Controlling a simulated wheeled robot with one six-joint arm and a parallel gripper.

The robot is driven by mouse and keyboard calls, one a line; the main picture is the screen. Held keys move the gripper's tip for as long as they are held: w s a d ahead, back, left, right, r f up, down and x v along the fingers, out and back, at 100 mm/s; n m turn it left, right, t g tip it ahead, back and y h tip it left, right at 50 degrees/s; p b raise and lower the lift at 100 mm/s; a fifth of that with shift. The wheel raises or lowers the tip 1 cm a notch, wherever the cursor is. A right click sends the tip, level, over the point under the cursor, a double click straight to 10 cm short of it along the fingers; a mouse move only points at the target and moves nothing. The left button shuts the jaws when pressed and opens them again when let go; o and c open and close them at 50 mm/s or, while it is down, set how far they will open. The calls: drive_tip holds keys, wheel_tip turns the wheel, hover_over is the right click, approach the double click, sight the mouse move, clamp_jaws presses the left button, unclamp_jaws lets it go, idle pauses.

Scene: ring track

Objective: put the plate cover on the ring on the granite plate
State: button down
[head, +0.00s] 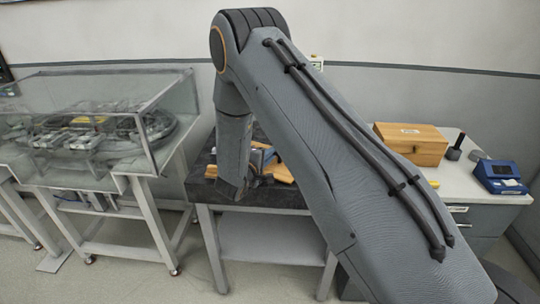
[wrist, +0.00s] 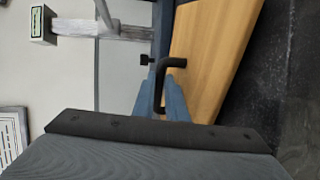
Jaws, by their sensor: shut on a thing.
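The plate cover is a flat light-wood board (wrist: 212,52) with a black bent handle (wrist: 173,63). My gripper (wrist: 163,96) has its blue-grey fingers shut around that handle. The board looks tilted on its side in the wrist view, beside the dark granite plate (wrist: 290,70). In the head view the granite plate (head: 199,188) is the dark top of a grey stand. Part of the cover (head: 281,173) shows there beside my gripper (head: 260,178). My arm hides much of the plate. I cannot make out the ring, nor whether the cover touches the plate.
A glass-cased table (head: 95,125) stands at the left. At the right a white counter (head: 465,178) holds a wooden box (head: 410,144), a dark weight-like object (head: 455,148) and a blue device (head: 498,176). A small display on a post (wrist: 42,25) shows in the wrist view.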

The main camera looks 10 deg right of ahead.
drive_tip(key=shift+f, duration=0.35)
drive_tip(key=c, duration=1.8)
unclamp_jaws()
drive_tip(key=shift+f, duration=0.15)
drive_tip(key=shift+o, duration=0.2)
